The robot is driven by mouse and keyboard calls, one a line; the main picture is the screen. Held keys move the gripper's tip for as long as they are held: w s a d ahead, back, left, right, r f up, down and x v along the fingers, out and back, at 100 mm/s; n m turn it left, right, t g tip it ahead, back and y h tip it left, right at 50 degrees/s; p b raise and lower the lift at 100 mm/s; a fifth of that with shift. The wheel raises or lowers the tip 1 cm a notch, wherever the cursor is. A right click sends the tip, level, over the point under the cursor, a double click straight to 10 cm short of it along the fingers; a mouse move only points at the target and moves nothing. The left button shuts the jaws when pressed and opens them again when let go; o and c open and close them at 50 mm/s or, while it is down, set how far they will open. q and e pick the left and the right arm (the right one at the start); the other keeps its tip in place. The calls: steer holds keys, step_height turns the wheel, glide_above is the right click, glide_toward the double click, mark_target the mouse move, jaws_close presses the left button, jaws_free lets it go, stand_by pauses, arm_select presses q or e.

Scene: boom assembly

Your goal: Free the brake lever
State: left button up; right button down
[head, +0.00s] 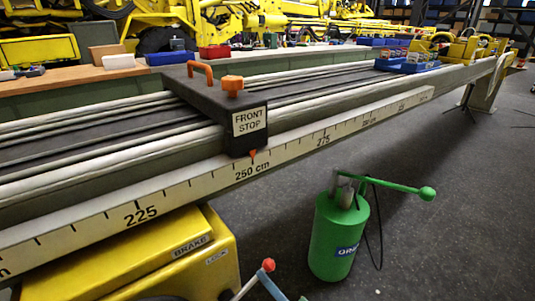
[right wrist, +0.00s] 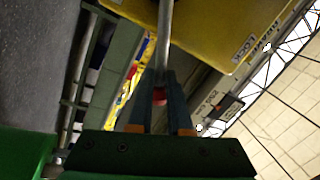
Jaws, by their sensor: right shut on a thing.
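The brake lever (head: 246,284) is a grey rod with a red ball knob, standing tilted beside the yellow brake housing (head: 190,262) at the bottom of the head view. In the right wrist view the lever's rod (right wrist: 164,45) comes down from the top between my fingers. My right gripper (right wrist: 160,100) is shut on the lever near its red knob. In the head view only a blue part of the right gripper (head: 271,286) shows, at the bottom edge. The housing carries labels reading BRAKE and LOCK. The lever's base is hidden. My left gripper is not in view.
A green grease can (head: 335,235) with a pump handle stands on the floor right of the lever. Above runs the boom rail with a scale (head: 190,192) and a black FRONT STOP block (head: 225,105).

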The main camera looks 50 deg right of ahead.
steer(key=c, duration=0.8)
jaws_free()
steer(key=shift+w+f, duration=0.1)
steer(key=shift+c, duration=0.2)
